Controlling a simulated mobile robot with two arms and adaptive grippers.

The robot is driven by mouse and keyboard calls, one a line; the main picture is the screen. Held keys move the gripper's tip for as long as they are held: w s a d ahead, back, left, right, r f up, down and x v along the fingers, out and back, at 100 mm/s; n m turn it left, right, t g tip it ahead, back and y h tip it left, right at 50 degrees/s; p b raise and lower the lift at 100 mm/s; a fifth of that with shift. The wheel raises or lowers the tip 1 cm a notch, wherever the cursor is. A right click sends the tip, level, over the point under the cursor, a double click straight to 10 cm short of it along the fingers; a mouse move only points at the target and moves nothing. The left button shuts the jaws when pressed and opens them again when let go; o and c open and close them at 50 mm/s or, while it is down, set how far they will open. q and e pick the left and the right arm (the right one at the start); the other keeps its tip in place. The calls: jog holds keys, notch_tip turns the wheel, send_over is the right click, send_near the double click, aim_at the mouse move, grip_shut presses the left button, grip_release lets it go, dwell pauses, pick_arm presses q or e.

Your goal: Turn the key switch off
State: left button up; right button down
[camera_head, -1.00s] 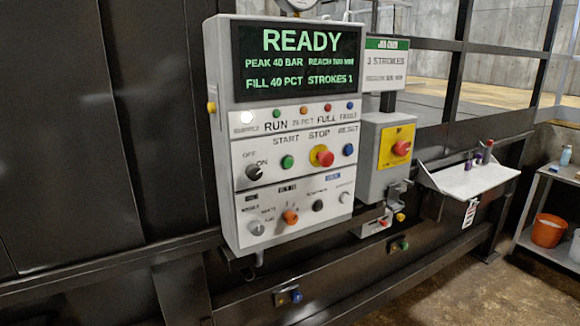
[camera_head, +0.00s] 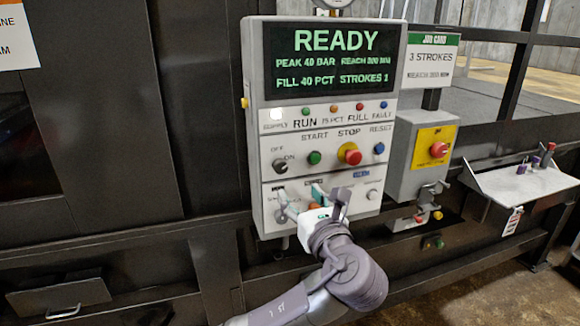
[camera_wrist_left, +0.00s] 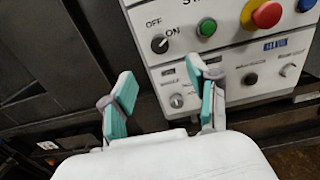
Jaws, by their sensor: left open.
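The black rotary switch (camera_head: 280,165) marked OFF and ON sits at the left of the white control panel. It also shows in the left wrist view (camera_wrist_left: 160,44), its pale mark seeming to point towards ON. Below it is a silver round switch (camera_wrist_left: 177,101) with labels too small to read. I cannot tell for sure which is the key switch. My left gripper (camera_head: 301,195) is in front of the panel's lower row and partly covers it. In the left wrist view its teal-padded fingers (camera_wrist_left: 161,72) are apart and empty, below the black switch. My right gripper is out of view.
The panel also has a green START button (camera_head: 315,158), a red STOP button (camera_head: 353,157) and a blue RESET button (camera_head: 379,148). A grey box with a red button (camera_head: 438,150) and a small shelf (camera_head: 515,185) stand to the right.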

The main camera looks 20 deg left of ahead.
aim_at(282, 170)
pick_arm(q)
jog(key=p+x, duration=0.4)
jog(key=x, duration=0.7)
jog(key=shift+a+r, duration=0.1)
jog(key=shift+a, duration=0.05)
jog(key=shift+w+a, duration=0.3)
jog(key=shift+w, duration=0.2)
grip_shut()
jog(key=shift+f, duration=0.2)
